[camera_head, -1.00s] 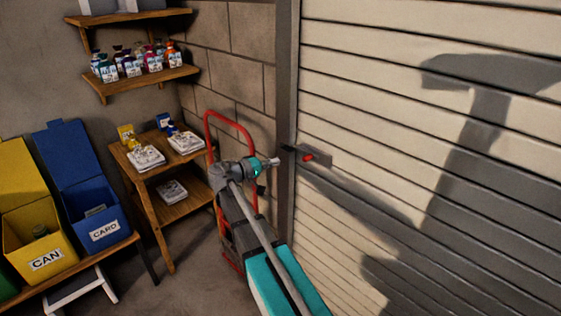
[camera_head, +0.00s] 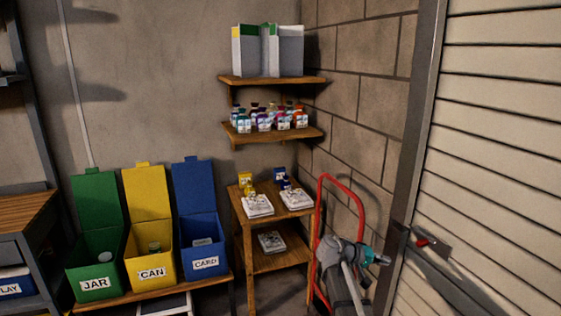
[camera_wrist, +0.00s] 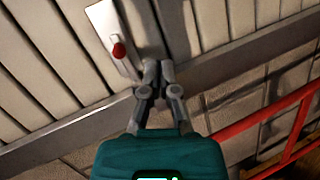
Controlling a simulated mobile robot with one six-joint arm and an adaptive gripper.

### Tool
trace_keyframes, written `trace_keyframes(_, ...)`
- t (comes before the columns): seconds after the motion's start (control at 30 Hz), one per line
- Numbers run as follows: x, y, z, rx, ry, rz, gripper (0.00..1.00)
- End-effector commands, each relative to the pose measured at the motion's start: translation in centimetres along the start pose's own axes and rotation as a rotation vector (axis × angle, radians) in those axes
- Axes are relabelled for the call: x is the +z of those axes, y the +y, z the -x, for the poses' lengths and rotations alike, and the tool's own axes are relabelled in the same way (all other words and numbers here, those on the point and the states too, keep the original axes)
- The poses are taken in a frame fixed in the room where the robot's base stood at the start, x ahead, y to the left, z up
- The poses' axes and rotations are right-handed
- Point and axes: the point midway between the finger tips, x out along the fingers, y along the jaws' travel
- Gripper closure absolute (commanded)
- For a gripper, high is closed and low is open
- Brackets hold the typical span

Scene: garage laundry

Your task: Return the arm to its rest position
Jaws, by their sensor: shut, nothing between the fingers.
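My gripper (camera_head: 387,261) is at the lower right of the head view, with its teal body at the end of my grey arm. It points right, towards the door frame and the shutter door's latch. In the wrist view my gripper (camera_wrist: 158,68) has its two grey fingers together and nothing between them. The latch plate with its red knob (camera_wrist: 119,50) shows just beyond and to the left of the fingertips. I cannot tell whether there is a gap between them. The lower part of my arm is cut off by the picture's bottom edge.
A red hand truck (camera_head: 322,215) stands close behind my arm. A wooden side table (camera_head: 243,232) with paper stacks is left of it. Green (camera_head: 95,262), yellow (camera_head: 150,267) and blue (camera_head: 203,252) bins stand on a bench. The slatted shutter door (camera_head: 500,150) fills the right.

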Motion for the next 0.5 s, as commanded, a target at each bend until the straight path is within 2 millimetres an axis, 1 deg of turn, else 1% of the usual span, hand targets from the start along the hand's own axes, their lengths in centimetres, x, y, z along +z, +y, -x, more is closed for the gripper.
trace_keyframes(0.03,1.4,-0.7,0.0,-0.053,-0.015,0.005,1.00)
trace_keyframes(0.17,4.1,-3.0,0.2,-0.206,-0.054,0.022,1.00)
trace_keyframes(0.27,6.1,-4.8,0.7,-0.325,-0.081,0.035,1.00)
trace_keyframes(0.37,8.1,-6.4,1.5,-0.444,-0.106,0.047,1.00)
trace_keyframes(0.5,10.7,-8.6,3.0,-0.612,-0.135,0.065,1.00)
